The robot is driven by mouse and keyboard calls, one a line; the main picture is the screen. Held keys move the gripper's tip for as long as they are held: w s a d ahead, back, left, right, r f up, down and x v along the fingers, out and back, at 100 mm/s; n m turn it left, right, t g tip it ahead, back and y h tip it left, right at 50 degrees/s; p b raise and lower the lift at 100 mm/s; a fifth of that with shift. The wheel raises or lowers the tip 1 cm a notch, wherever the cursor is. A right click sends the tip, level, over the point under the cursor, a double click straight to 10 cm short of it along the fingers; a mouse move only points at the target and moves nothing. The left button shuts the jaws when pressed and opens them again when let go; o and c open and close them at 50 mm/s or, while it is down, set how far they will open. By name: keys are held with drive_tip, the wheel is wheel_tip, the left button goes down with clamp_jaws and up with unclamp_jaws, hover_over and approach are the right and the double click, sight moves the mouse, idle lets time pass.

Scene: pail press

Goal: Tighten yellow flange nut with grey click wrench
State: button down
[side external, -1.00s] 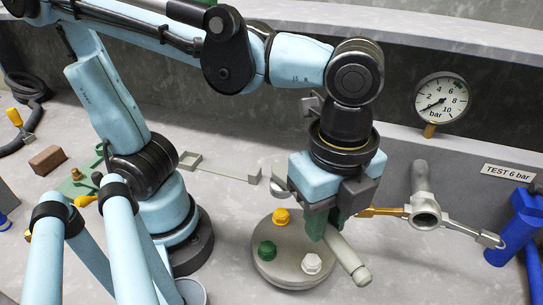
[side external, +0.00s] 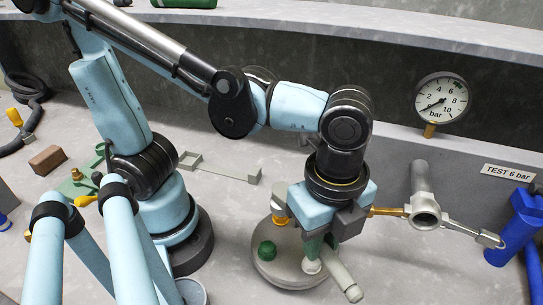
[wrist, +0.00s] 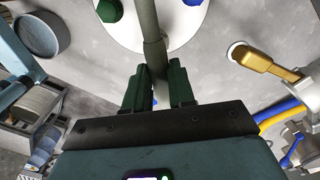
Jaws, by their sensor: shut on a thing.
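My gripper (side external: 318,246) is shut on the grey click wrench (side external: 345,278); its green fingers clasp the handle, whose end sticks out to the lower right. In the wrist view my gripper (wrist: 160,88) has the wrench (wrist: 149,25) between its fingers, running up over the plate. The wrench head is at the yellow flange nut (side external: 281,220) on the round grey plate (side external: 276,276). The head covers the nut's top; I cannot tell if it is fully seated. A green nut (side external: 267,250) stands in front, and a white nut (side external: 311,266) is partly hidden below my fingers.
Right of my gripper is a grey pipe fitting (side external: 425,208) with a brass arm. A pressure gauge (side external: 441,98) stands behind it, and a blue tool (side external: 517,230) is at far right.

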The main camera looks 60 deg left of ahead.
drive_tip(key=shift+f, duration=0.2)
idle(0.5)
drive_tip(key=shift+f, duration=1.1)
